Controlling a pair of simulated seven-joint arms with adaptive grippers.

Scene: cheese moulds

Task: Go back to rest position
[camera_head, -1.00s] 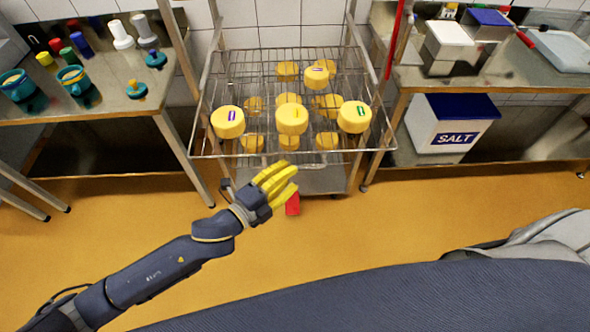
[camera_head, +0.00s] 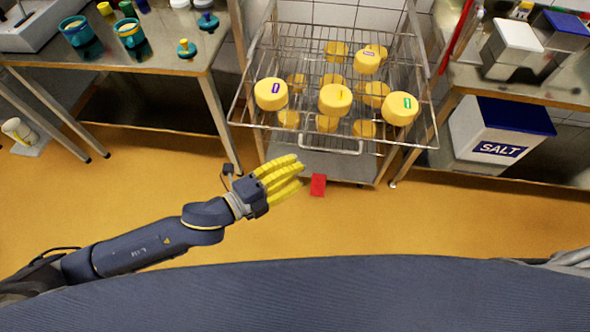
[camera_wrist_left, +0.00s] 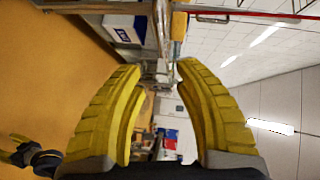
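My left gripper (camera_head: 298,172) is in front of the wire rack trolley (camera_head: 333,147), over the orange floor, apart from the rack and the cheeses. In the left wrist view its two yellow fingers (camera_wrist_left: 158,85) stand wide apart with nothing between them, so it is open and empty. A dark gripper with yellow fingers, seemingly my right one (camera_wrist_left: 22,155), shows small at the lower left of that view; its opening is unclear. In the head view my right gripper is not seen. Yellow cheeses with a purple (camera_head: 271,94), a yellow (camera_head: 335,100) and a green label (camera_head: 400,108) sit on the rack's top level.
More cheeses sit further back and lower in the rack. A steel table (camera_head: 175,58) with teal cups stands left. A steel bench (camera_head: 460,79) stands right, with a SALT box (camera_head: 475,130) below it. A red thing (camera_head: 318,185) is at the trolley's foot. The floor in front is clear.

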